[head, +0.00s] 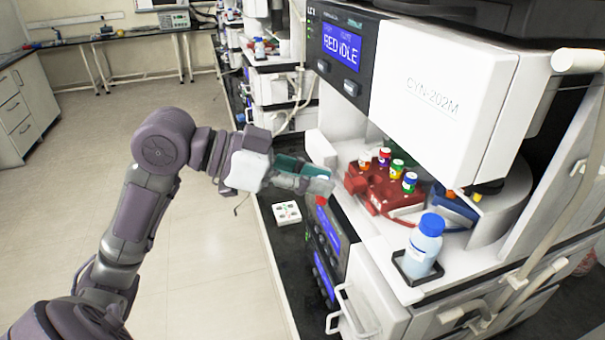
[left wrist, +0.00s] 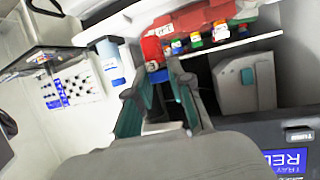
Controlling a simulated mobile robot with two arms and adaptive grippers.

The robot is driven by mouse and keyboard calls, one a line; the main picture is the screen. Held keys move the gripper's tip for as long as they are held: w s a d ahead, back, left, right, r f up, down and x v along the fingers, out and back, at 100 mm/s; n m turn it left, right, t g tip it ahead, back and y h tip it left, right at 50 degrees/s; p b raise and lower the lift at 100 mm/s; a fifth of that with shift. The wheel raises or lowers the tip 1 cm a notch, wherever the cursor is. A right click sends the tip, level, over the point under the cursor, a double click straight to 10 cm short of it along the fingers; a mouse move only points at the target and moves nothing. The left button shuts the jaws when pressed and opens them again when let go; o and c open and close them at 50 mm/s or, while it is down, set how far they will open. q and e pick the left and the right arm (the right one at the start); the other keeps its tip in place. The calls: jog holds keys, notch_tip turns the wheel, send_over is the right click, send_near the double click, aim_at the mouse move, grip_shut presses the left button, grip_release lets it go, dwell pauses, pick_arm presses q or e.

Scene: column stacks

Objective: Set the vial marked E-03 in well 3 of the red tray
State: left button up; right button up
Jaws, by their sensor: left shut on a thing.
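My left gripper (head: 325,187) is shut on a small vial (head: 321,200) with a red band, held in the air just left of the red tray. Its marking is too small to read. The red tray (head: 379,198) lies on the white instrument deck and holds several small vials with coloured labels. The well numbers cannot be read. In the left wrist view the fingers of my left gripper (left wrist: 152,82) point towards the red tray (left wrist: 192,17) at the top. My right gripper is not in view.
A blue tray (head: 455,211) sits right of the red one. A blue-capped bottle (head: 427,247) stands in a black holder in front. The white instrument housing (head: 445,95) overhangs the deck. A small white rack (head: 287,212) lies on the black bench at lower left.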

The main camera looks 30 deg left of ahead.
pick_arm(q)
jog(key=shift+w+d+p, duration=0.35)
jog(key=shift+w+d, duration=0.2)
jog(key=shift+w, duration=0.2)
jog(key=shift+w+d+f+p, duration=0.1)
jog(key=shift+w+d+p, duration=0.25)
jog(key=shift+w+d, duration=0.75)
jog(key=shift+w+d+f+p, duration=0.1)
jog(key=shift+w+d+p, duration=0.2)
jog(key=shift+w+d, duration=0.8)
jog(key=shift+w+d+f+p, duration=0.1)
jog(key=shift+w+d+p, duration=0.4)
jog(key=shift+w, duration=0.95)
jog(key=shift+d, duration=0.1)
jog(key=shift+w+d, duration=0.25)
jog(key=shift+w, duration=0.05)
jog(key=shift+p, duration=0.4)
jog(key=shift+f+b, duration=0.7)
jog(key=shift+f, duration=0.3)
jog(key=o, duration=0.9)
